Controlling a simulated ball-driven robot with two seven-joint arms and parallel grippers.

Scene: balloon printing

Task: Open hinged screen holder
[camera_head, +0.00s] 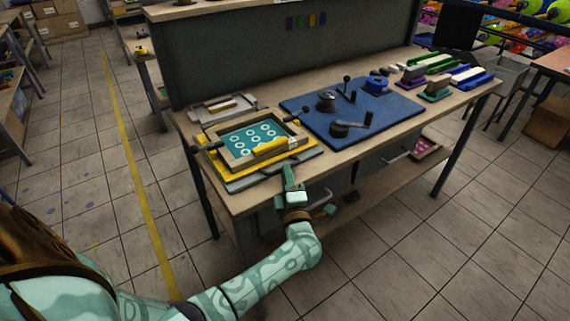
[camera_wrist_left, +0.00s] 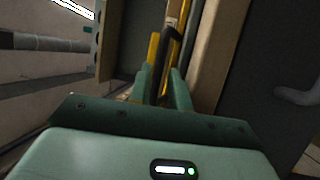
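The hinged screen holder lies flat at the left of the workbench. It has a wooden frame (camera_head: 233,163) around a teal screen (camera_head: 240,137) with white ring prints, above a yellow base (camera_head: 222,168). A yellow bar (camera_head: 270,147) lies across its front right part. My left gripper (camera_head: 288,170) is at the bench's front edge, just in front of the holder. In the left wrist view my left gripper (camera_wrist_left: 162,85) has its two fingers apart, with a dark rod (camera_wrist_left: 170,42) and yellow edge beyond them. Contact cannot be made out. My right gripper is out of view.
A blue mat (camera_head: 375,127) with dark round tools and levers lies right of the holder. A grey tray (camera_head: 222,107) stands behind it. Coloured blocks (camera_head: 437,88) line the bench's right end. A lower shelf (camera_head: 400,176) runs beneath. Floor in front is clear.

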